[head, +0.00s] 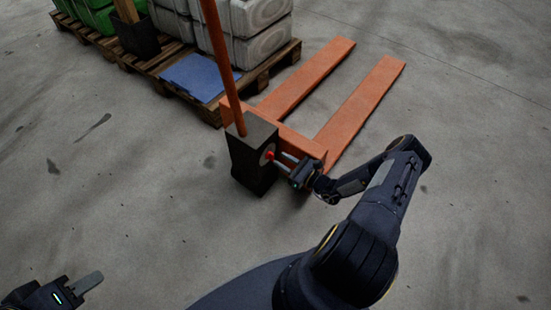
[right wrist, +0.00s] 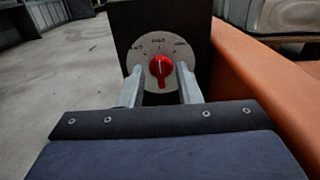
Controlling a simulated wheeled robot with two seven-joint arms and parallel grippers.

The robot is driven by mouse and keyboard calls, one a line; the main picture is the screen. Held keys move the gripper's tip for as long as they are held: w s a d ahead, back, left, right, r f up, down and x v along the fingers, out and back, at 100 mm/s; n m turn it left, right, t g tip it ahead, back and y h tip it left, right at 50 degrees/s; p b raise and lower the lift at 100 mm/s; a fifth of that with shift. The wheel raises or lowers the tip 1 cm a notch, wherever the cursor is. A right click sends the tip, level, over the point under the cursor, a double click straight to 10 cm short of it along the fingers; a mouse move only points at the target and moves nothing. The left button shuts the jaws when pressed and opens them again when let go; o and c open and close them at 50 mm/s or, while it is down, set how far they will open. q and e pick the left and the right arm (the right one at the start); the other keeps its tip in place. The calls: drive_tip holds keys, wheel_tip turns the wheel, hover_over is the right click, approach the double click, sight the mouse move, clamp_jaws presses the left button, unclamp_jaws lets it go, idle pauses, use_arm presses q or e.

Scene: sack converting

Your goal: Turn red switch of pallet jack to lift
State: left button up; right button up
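The pallet jack has a dark box (head: 253,148) with an orange handle pole (head: 221,62) and two orange forks (head: 362,106) on the floor. A red switch (right wrist: 161,69) sits on a round grey dial (right wrist: 143,50) on the box's face. The red switch (head: 270,155) also shows small in the head view. My right gripper (head: 281,162) is at the dial. In the right wrist view its fingers (right wrist: 161,78) are apart, one on each side of the switch, with gaps visible. The dial's lettering is too small to read surely. My left gripper (head: 80,292) is low at the left, far from the jack.
Wooden pallets (head: 292,50) with grey containers (head: 262,52), green items (head: 98,14) and a blue sheet (head: 199,77) stand behind the jack. The concrete floor (head: 450,190) is clear to the right and in front.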

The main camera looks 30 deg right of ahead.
sight(271, 156)
drive_tip(key=shift+x, duration=1.6)
drive_tip(key=shift+c, duration=0.4)
clamp_jaws()
drive_tip(key=n, duration=0.2)
drive_tip(key=n+p, duration=0.1)
drive_tip(key=n, duration=0.1)
drive_tip(key=shift+s+a, duration=0.2)
drive_tip(key=shift+a, duration=0.15)
drive_tip(key=shift+s+a+f+n+p, duration=0.15)
drive_tip(key=shift+n+p, duration=0.4)
drive_tip(key=shift+n, duration=0.75)
drive_tip(key=shift+a+f+n+p, duration=0.15)
drive_tip(key=shift+n+p, duration=0.4)
drive_tip(key=shift+n, duration=0.75)
